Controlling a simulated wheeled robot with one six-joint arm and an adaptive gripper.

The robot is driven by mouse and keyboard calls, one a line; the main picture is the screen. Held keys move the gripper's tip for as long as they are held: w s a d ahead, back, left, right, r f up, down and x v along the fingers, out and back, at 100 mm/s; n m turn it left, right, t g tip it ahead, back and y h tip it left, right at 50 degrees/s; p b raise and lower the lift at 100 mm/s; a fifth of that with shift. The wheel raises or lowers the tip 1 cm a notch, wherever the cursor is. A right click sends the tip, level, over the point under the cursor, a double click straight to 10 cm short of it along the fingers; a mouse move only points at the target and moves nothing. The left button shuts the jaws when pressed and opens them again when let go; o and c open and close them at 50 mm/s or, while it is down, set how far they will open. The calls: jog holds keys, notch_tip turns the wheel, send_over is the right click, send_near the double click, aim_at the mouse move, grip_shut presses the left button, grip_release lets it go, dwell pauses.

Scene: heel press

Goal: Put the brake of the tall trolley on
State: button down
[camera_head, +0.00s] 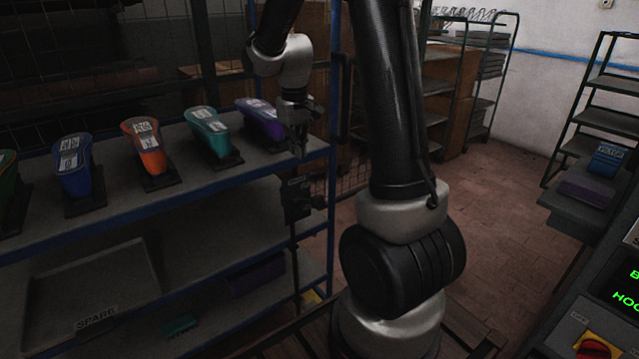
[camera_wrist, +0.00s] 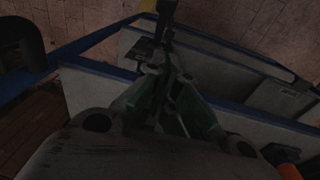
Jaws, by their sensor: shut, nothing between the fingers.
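The tall blue-framed trolley (camera_head: 215,188) with grey shelves stands at the left. At its near right end hangs a dark box with a small knob (camera_head: 297,198), with a thin rod running down from it towards a small yellow part (camera_head: 310,299). This looks like the brake, but its setting is too dark to tell. My gripper (camera_head: 298,150) is shut and empty, pointing down just above the dark box, by the top shelf's right end; I cannot tell if they touch. In the wrist view my gripper's fingers (camera_wrist: 168,75) meet over the trolley's blue edge (camera_wrist: 95,45).
Several coloured shoe lasts stand on the top shelf, with a purple one (camera_head: 260,120) close to my gripper. A tray marked SPARE (camera_head: 95,285) lies below. Another rack (camera_head: 600,120) and a control panel (camera_head: 600,320) are at the right. Tiled floor (camera_head: 500,190) between is open.

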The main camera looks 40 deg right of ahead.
send_over(306, 200)
jog(key=w, duration=0.2)
notch_tip(306, 200, down, 8)
jog(key=f, duration=0.2)
jog(key=s+f, duration=0.1)
jog(key=shift+s+a+f, duration=0.1)
jog(key=shift+s+f, duration=0.2)
jog(key=shift+f, duration=0.05)
jog(key=shift+s+f, duration=0.25)
jog(key=shift+f, duration=0.2)
